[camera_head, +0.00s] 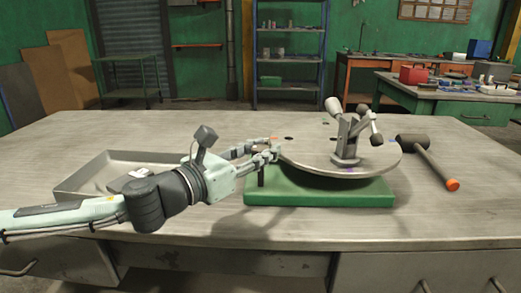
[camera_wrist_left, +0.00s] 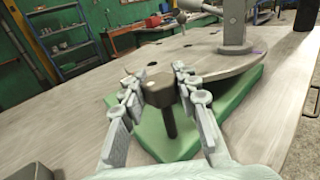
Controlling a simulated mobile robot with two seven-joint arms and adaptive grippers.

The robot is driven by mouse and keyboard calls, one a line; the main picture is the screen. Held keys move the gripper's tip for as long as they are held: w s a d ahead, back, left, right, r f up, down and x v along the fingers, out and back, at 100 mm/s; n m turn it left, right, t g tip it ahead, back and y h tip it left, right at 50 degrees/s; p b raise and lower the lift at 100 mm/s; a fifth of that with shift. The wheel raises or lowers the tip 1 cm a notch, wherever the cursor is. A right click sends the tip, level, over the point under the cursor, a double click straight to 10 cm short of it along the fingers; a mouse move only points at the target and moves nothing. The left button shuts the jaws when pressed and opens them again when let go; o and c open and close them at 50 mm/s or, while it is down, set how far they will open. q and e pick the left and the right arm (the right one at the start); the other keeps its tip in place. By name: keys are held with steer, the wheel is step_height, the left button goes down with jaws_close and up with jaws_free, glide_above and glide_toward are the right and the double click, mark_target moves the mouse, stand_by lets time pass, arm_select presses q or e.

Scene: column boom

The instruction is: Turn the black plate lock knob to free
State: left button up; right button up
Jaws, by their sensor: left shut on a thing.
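The dark plate lock knob (camera_wrist_left: 159,92) shows in the left wrist view at the edge of the round plate, on a thin dark post over the green base (camera_wrist_left: 180,142). My left gripper (camera_wrist_left: 158,78) has one finger on each side of the knob and is shut on it. In the head view my left gripper (camera_head: 270,153) is at the left edge of the grey round plate (camera_head: 310,150), and its fingers mostly hide the knob. The green base (camera_head: 320,195) lies under the plate. My right gripper is not in view.
A grey upright fixture with lever arms (camera_head: 347,140) stands on the plate. A mallet (camera_head: 430,160) lies on the workbench (camera_head: 450,215) to the right. A shallow metal tray (camera_head: 85,182) is at the left, partly behind my left arm. The bench's front right is clear.

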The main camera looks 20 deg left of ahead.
arm_select(q)
steer(key=n+y, duration=0.1)
steer(key=y, duration=0.1)
steer(key=n+t+y, duration=0.1)
steer(key=y, duration=0.1)
steer(key=n+y, duration=0.1)
steer(key=n, duration=0.1)
steer(key=shift+d+t+y, duration=0.25)
steer(key=shift+t+y, duration=0.05)
steer(key=shift+y, duration=0.1)
steer(key=n+y, duration=0.2)
steer(key=y, duration=0.2)
steer(key=n+g+y, duration=0.1)
steer(key=n+y, duration=0.2)
steer(key=y, duration=0.1)
steer(key=shift+y, duration=0.3)
steer(key=n+g+y, duration=0.5)
steer(key=y, duration=0.1)
steer(key=shift+a+n+y, duration=0.1)
steer(key=shift+n+y, duration=0.2)
steer(key=shift+a+n+g+y, duration=0.1)
steer(key=shift+n+g+y, duration=0.95)
steer(key=shift+g, duration=0.45)
steer(key=shift+r+n+g, duration=0.1)
steer(key=shift+n+g, duration=0.15)
steer(key=shift+g, duration=0.05)
steer(key=o, duration=1.2)
